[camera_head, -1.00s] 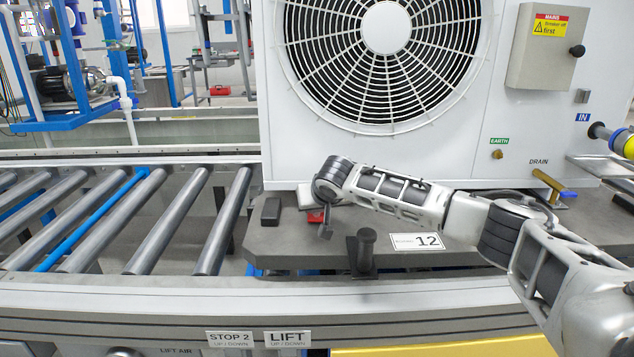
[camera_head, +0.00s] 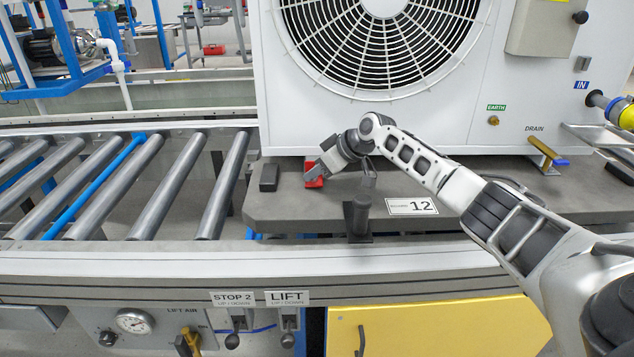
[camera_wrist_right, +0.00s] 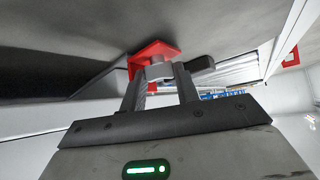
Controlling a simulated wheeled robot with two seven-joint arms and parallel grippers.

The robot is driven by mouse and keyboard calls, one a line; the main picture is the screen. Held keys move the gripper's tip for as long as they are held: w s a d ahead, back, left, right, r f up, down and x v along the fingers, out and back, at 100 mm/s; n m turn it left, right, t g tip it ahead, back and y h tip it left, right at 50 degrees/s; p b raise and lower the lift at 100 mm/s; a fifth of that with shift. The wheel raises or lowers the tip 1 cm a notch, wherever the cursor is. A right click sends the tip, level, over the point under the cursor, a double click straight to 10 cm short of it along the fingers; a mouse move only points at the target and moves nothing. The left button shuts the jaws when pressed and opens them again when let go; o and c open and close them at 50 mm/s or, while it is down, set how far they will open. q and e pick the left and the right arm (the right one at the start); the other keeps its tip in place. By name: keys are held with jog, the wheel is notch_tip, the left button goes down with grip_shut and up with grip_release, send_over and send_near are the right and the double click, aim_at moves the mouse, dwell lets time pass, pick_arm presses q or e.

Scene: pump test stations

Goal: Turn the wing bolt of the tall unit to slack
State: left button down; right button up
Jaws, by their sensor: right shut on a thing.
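The tall unit (camera_head: 450,120) is a white housing with a large round fan grille, standing on a grey carrier plate (camera_head: 290,215). A red bracket (camera_head: 314,174) sits at its lower front left foot and also shows in the right wrist view (camera_wrist_right: 152,52). My right gripper (camera_head: 325,168) reaches it from the right. In the right wrist view my right gripper (camera_wrist_right: 160,88) has both fingers around a small grey metal piece, the wing bolt (camera_wrist_right: 158,71), just before the red bracket. The fingers hide much of the bolt, so its angle is unclear. My left gripper is out of view.
A black block (camera_head: 269,178) lies left of the bracket. A dark upright post (camera_head: 357,215) stands on the plate below my right wrist, near the label 12 (camera_head: 411,206). Rollers (camera_head: 120,190) run left. A brass drain pipe (camera_head: 543,153) sticks out at right.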

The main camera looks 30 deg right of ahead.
jog(key=shift+f+n+y+b, duration=0.3)
jog(key=shift+f+n+b, duration=0.1)
jog(key=shift+b, duration=0.1)
jog(key=shift+r+n+g+y+b, duration=0.15)
jog(key=shift+n+g+y+b, duration=0.35)
jog(key=shift+n+b, duration=0.3)
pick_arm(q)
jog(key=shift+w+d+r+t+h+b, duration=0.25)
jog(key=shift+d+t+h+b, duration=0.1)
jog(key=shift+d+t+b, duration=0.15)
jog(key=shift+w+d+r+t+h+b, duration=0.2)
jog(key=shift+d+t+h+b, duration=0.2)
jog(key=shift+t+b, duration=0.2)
pick_arm(e)
jog(key=shift+d+r+n+g+y, duration=0.15)
jog(key=shift+n+g+y, duration=0.3)
jog(key=shift+n, duration=0.35)
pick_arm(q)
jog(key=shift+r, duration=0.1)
pick_arm(e)
jog(key=o, duration=1)
jog(key=shift+w, duration=0.1)
jog(key=shift+r, duration=0.1)
